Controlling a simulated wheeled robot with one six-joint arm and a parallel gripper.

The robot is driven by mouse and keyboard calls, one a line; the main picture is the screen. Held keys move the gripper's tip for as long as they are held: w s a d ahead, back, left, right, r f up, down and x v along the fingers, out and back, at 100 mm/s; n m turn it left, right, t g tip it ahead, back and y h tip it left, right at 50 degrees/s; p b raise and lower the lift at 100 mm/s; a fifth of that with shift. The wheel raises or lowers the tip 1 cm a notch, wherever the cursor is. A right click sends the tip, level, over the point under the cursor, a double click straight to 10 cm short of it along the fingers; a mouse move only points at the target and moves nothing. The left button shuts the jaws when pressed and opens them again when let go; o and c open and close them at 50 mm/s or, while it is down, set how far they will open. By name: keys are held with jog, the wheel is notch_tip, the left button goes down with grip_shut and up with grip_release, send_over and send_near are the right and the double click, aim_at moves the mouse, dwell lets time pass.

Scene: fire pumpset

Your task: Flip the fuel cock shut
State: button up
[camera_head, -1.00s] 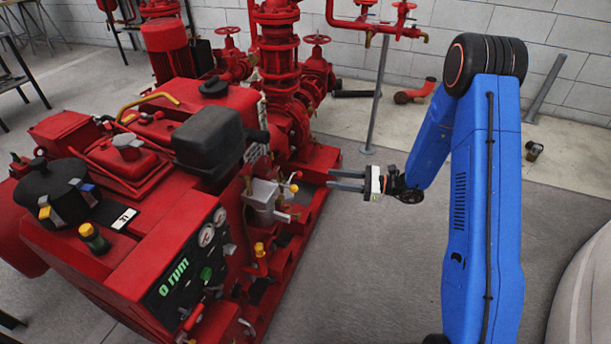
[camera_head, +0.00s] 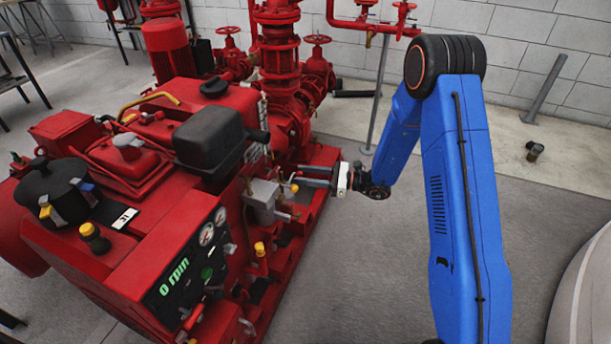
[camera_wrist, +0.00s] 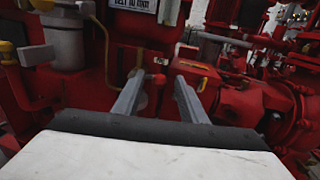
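My gripper (camera_head: 305,176) is open and empty beside the red pumpset's engine (camera_head: 165,215). In the wrist view my gripper (camera_wrist: 159,80) shows two grey fingers apart, with a small red-ended fitting (camera_wrist: 158,78) seen between the tips. The wrist view shows a small yellow lever-like part (camera_wrist: 203,84) right of the right fingertip. I cannot tell for certain which small part is the fuel cock, or whether anything is touched.
The gauge panel (camera_head: 188,262) reads 0 rpm. A black box (camera_head: 208,140) sits above the fuel fitting. Red pump pipework (camera_head: 283,75) rises behind, and a red pipe flange (camera_wrist: 250,100) lies right in the wrist view.

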grip_shut()
jog(key=shift+f+m, duration=0.65)
jog(key=shift+m, duration=0.65)
jog(key=shift+y, duration=0.3)
grip_release()
jog(key=shift+w+d, duration=0.1)
jog(key=s+d, duration=0.2)
jog(key=d, duration=1.5)
jog(key=shift+s+f, duration=0.4)
jog(key=shift+d, duration=0.1)
